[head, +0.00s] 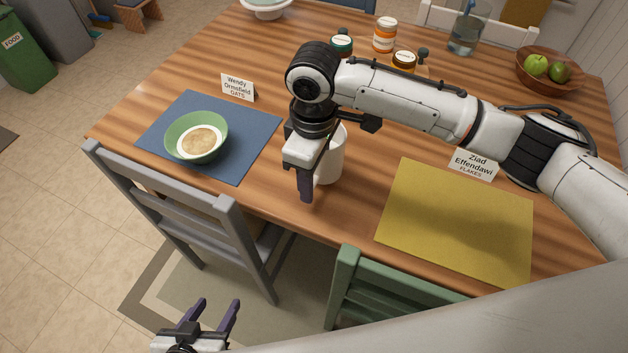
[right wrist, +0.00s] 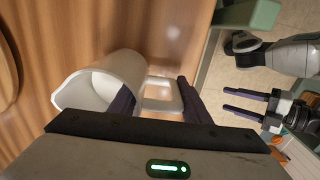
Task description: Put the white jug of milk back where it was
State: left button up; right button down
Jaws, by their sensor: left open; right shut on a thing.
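The white jug (head: 333,160) is partly hidden behind my right gripper in the head view, over the table between the two placemats. In the right wrist view the jug (right wrist: 88,88) shows its open mouth, with white milk inside. My right gripper (head: 308,188) is shut on the jug, with its fingers (right wrist: 155,103) on either side of the wall and handle. I cannot tell whether the jug's base touches the table. My left gripper (head: 218,308) is open and empty, low in front of the table; it also shows in the right wrist view (right wrist: 245,106).
A green bowl (head: 183,148) stands on the blue placemat (head: 247,150) at left. The yellow placemat (head: 455,220) is bare. Name cards (head: 238,87) stand beside both mats. Jars (head: 384,35), a glass pitcher (head: 466,35) and a fruit bowl (head: 548,85) are farther back. Chairs (head: 195,215) line the near edge.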

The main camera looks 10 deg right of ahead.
jog(key=shift+f, duration=0.95)
jog(key=c, duration=1)
grip_release()
jog(key=shift+f, duration=0.15)
notch_tip(320, 180, up, 12)
jog(key=shift+r+p, duration=0.15)
jog(key=shift+p, duration=0.15)
notch_tip(320, 180, down, 13)
jog(key=shift+r+b, duration=0.2)
jog(key=shift+b, duration=0.1)
notch_tip(320, 180, up, 3)
jog(key=shift+f, duration=0.1)
jog(key=shift+r, duration=0.75)
